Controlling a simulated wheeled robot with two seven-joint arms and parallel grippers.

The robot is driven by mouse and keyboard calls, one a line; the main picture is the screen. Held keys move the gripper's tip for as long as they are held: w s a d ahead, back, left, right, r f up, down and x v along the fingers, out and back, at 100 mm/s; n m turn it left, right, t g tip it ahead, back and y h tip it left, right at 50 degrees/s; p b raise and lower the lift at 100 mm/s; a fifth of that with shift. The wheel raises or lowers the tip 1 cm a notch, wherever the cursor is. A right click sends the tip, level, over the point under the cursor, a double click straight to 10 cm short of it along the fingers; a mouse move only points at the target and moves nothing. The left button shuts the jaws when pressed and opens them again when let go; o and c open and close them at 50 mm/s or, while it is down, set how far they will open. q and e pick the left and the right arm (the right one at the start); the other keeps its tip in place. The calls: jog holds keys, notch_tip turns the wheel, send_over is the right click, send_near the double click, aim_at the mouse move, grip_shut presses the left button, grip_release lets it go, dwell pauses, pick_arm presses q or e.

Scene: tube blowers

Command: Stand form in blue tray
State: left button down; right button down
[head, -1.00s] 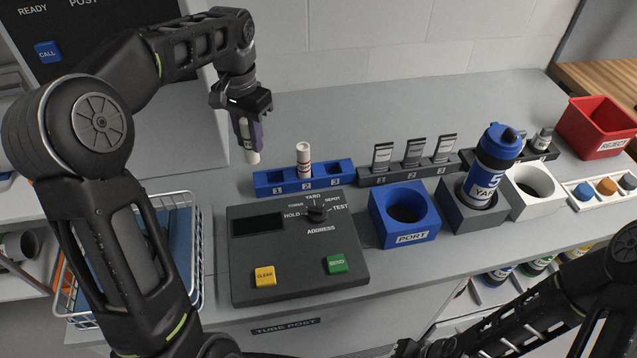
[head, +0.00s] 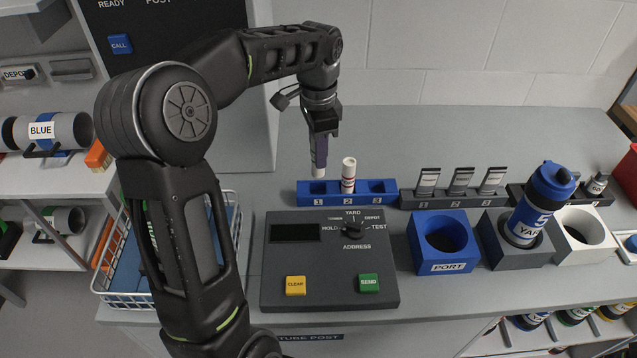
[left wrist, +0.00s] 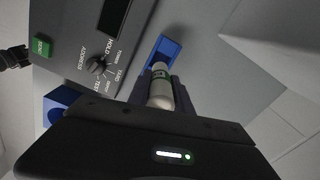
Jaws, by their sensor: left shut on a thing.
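The blue tray (head: 333,200) stands on the counter behind the dark address panel, its compartments marked 1, 2 and 3. A white rolled form (head: 348,175) with red marking stands upright in compartment 2. My left gripper (head: 319,158) is shut on another white form (head: 318,172), held nearly upright over compartment 1. In the head view mostly its lower end shows. In the left wrist view this form (left wrist: 161,92) has a green band and points towards the blue tray (left wrist: 168,48). Whether its tip is inside the compartment I cannot tell. My right gripper is out of view.
The address panel (head: 330,262) with its knob lies in front of the tray. A grey card rack (head: 450,200), the blue port block (head: 440,240) and a blue capped carrier (head: 535,205) in a grey block stand to the right. A wire basket (head: 125,298) is at the left.

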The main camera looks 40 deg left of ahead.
aim_at(318, 177)
pick_arm(q)
jog(key=shift+f, duration=2)
jog(key=shift+f, duration=0.1)
jog(key=shift+f+p, duration=0.45)
jog(key=shift+f, duration=1.35)
jog(key=shift+f, duration=0.15)
jog(key=c, duration=1.2)
grip_release()
jog(key=shift+o, duration=0.2)
notch_tip(318, 177, up, 12)
jog(key=shift+r+b, duration=0.2)
jog(key=shift+b, duration=0.25)
